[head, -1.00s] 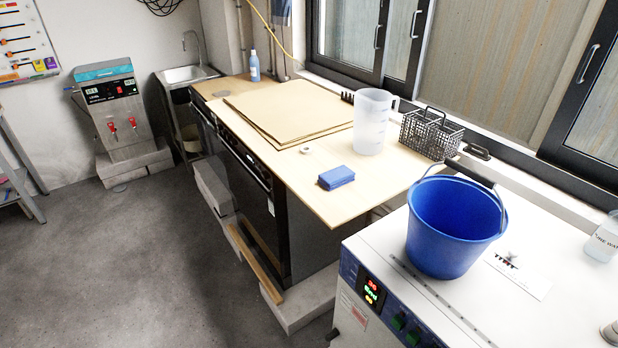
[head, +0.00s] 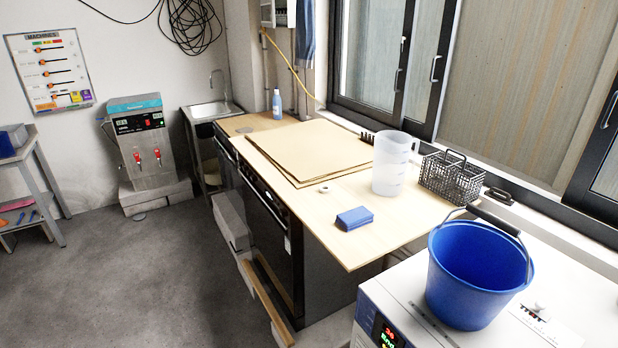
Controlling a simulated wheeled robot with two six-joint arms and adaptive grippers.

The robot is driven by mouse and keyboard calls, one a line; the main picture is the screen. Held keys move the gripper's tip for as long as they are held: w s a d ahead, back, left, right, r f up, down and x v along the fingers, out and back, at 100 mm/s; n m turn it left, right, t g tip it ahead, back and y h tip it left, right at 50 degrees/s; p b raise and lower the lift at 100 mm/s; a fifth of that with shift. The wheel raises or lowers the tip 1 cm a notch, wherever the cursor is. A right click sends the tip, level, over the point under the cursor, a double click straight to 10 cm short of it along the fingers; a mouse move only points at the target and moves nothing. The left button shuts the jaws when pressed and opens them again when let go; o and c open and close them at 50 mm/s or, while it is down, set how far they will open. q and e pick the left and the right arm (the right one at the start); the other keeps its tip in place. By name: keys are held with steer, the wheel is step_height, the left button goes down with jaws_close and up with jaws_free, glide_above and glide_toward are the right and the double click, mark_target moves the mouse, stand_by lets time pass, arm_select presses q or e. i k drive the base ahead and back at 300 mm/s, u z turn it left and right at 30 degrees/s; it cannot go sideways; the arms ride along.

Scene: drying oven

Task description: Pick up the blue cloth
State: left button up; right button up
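The blue cloth (head: 354,218) is a small folded block lying flat on the light wooden worktop (head: 365,247), near its front edge. It is left of the blue bucket and in front of the clear measuring jug. Nothing covers it. Neither of my grippers shows in the head view.
The blue bucket (head: 478,272) stands on the white oven (head: 400,290) at the lower right. The clear jug (head: 394,165), a black wire basket (head: 451,178), a tape roll (head: 324,189) and cardboard sheets (head: 300,150) are on the worktop. Grey floor (head: 150,270) is free at the left.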

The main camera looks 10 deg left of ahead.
mark_target(349, 220)
steer(key=u, duration=1.45)
steer(key=i, duration=0.75)
steer(key=z, duration=2.85)
